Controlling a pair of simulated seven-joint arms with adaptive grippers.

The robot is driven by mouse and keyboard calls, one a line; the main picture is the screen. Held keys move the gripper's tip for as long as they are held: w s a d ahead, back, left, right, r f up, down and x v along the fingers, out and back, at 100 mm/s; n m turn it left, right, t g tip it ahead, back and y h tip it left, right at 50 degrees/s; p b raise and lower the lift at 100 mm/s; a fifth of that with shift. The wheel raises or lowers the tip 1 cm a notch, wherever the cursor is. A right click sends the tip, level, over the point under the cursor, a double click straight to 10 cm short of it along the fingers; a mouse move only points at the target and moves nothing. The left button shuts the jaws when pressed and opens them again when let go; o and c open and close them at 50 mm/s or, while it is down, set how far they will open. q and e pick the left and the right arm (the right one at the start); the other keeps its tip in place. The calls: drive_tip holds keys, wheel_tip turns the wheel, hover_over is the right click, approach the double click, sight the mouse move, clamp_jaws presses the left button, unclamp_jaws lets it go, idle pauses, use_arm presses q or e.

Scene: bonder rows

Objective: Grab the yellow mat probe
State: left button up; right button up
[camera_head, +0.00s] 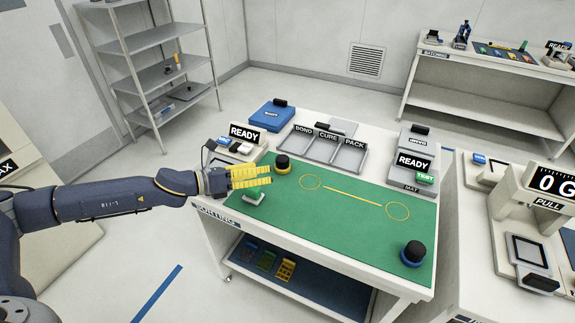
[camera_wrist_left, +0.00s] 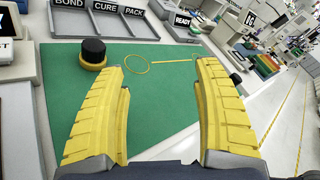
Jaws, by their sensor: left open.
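The yellow mat probe (camera_head: 283,165) is a black round knob on a yellow base. It stands upright at the far left of the green mat (camera_head: 335,210); it also shows in the left wrist view (camera_wrist_left: 94,52), left of the fingers. My left gripper (camera_head: 270,175) has yellow ribbed fingers and is open and empty above the mat's left end. Its tips are close to the probe but not around it. In the left wrist view the open fingers (camera_wrist_left: 163,66) have bare mat between them. My right gripper is not in view.
A similar blue-based probe (camera_head: 413,254) stands at the mat's near right corner. A green-topped block (camera_head: 254,197) sits below my left gripper. Labelled trays (camera_head: 318,150) and READY displays line the back. The mat's middle is clear except for drawn yellow circles and a line.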

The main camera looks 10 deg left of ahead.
sight(281, 159)
use_arm(q)
drive_tip(key=w+a+f+y, duration=0.1)
drive_tip(key=a, duration=0.1)
drive_tip(key=w+a+f+m+t+y, duration=0.1)
drive_tip(key=y, duration=0.1)
drive_tip(key=w+a+f+y, duration=0.1)
drive_tip(key=a+y, duration=0.1)
drive_tip(key=shift+w+a+t, duration=0.25)
drive_tip(key=shift+a+t, duration=0.05)
drive_tip(key=shift+w+a+f+m+y, duration=0.1)
drive_tip(key=shift+a+m+y, duration=0.05)
drive_tip(key=shift+m+y, duration=0.2)
drive_tip(key=x, duration=1.7)
drive_tip(key=shift+d, duration=0.3)
drive_tip(key=c, duration=1.4)
clamp_jaws()
